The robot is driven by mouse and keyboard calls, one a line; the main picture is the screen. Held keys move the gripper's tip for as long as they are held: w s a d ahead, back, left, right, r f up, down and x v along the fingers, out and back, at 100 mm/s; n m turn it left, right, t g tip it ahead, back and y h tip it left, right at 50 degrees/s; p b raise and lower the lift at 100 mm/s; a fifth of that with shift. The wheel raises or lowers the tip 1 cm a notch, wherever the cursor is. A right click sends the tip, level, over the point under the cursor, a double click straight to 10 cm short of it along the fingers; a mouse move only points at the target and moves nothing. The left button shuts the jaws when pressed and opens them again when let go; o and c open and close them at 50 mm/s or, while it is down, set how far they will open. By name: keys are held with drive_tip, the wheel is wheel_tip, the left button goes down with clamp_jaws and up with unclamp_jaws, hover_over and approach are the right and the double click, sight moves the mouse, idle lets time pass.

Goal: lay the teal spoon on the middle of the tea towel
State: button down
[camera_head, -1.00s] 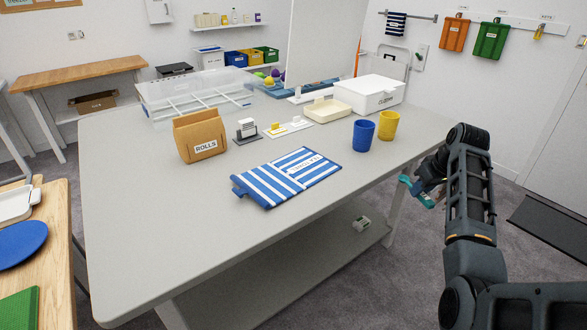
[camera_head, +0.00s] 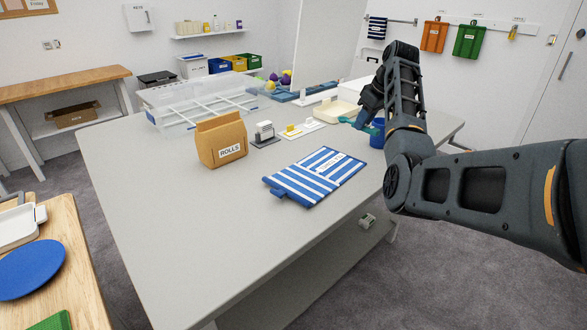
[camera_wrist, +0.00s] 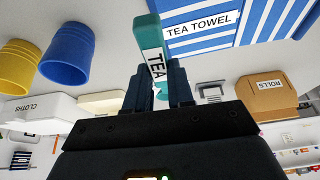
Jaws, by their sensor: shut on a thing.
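The tea towel (camera_head: 322,172), blue and white striped with a label, lies flat on the grey table; it also shows at the top of the wrist view (camera_wrist: 215,28). My gripper (camera_wrist: 158,88) is shut on the teal spoon (camera_wrist: 146,32), which has a label along its handle. In the head view my gripper (camera_head: 366,118) is above the table's far right part, close to the blue cup, with part of the teal spoon (camera_head: 350,121) showing. The spoon is held above the table, beyond the towel's far right corner. My arm hides part of the gripper.
A blue cup (camera_head: 377,138) stands right of the towel, partly behind my arm; a yellow cup (camera_wrist: 20,68) is beside it. A brown rolls bag (camera_head: 221,140), small holders (camera_head: 264,133), a cream tray (camera_head: 338,110) and a clear divided box (camera_head: 195,108) stand further back. The table's front is clear.

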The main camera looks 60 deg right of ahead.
drive_tip(key=p, duration=0.2)
hover_over(321, 167)
drive_tip(key=s, duration=0.2)
drive_tip(key=f, duration=0.6)
drive_tip(key=shift+w+a+f, duration=0.2)
drive_tip(key=shift+w, duration=0.05)
drive_tip(key=shift+a+f, duration=0.1)
drive_tip(key=shift+f, duration=0.05)
drive_tip(key=shift+f+p, duration=0.55)
drive_tip(key=shift+f, duration=1.45)
drive_tip(key=c, duration=1)
unclamp_jaws()
drive_tip(key=shift+f, duration=0.1)
drive_tip(key=v, duration=1.2)
drive_tip(key=shift+b, duration=0.3)
